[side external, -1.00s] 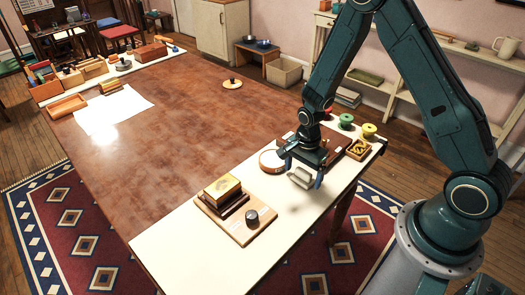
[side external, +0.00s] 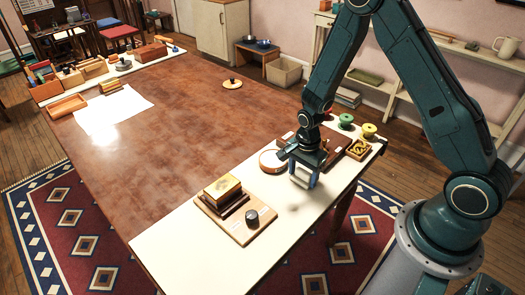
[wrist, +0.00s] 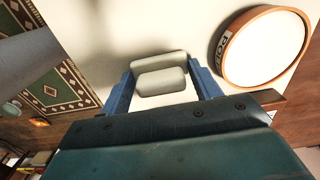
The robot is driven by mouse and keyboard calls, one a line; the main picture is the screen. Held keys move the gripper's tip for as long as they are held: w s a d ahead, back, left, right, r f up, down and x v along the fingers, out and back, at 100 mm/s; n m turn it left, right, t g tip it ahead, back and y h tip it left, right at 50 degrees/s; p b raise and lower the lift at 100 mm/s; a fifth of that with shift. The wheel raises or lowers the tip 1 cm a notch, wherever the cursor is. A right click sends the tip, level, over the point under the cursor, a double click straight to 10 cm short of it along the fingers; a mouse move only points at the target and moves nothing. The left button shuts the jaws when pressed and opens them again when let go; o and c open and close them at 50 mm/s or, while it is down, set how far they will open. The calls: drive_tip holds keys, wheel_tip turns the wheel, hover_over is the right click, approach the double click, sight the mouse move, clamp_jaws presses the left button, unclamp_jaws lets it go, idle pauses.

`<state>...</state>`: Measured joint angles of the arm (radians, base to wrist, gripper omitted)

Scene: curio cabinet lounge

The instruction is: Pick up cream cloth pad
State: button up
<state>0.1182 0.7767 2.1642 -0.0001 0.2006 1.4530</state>
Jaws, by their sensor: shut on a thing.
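The cream cloth pad (side external: 301,177) is between the blue fingers of my gripper (side external: 304,182) above the cream strip at the near end of the table. In the wrist view the pad (wrist: 160,76) shows as a pale, rounded block in two layers, with a finger of my gripper (wrist: 163,82) against each end. My gripper is shut on it. A soft shadow on the strip lies apart from the pad, so it appears to hang clear of the surface.
A round, wood-rimmed white dish (side external: 271,162) stands close left of the gripper; it also shows in the wrist view (wrist: 264,47). A wooden board (side external: 237,230) with a gold-topped block (side external: 222,187) and dark knob (side external: 252,217) lies nearer. Spools (side external: 346,121) stand behind.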

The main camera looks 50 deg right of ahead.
sight(303, 172)
drive_tip(key=shift+r, duration=0.15)
wheel_tip(303, 172, up, 20)
idle(1.0)
idle(0.3)
drive_tip(key=o, duration=0.4)
drive_tip(key=shift+c, duration=1.5)
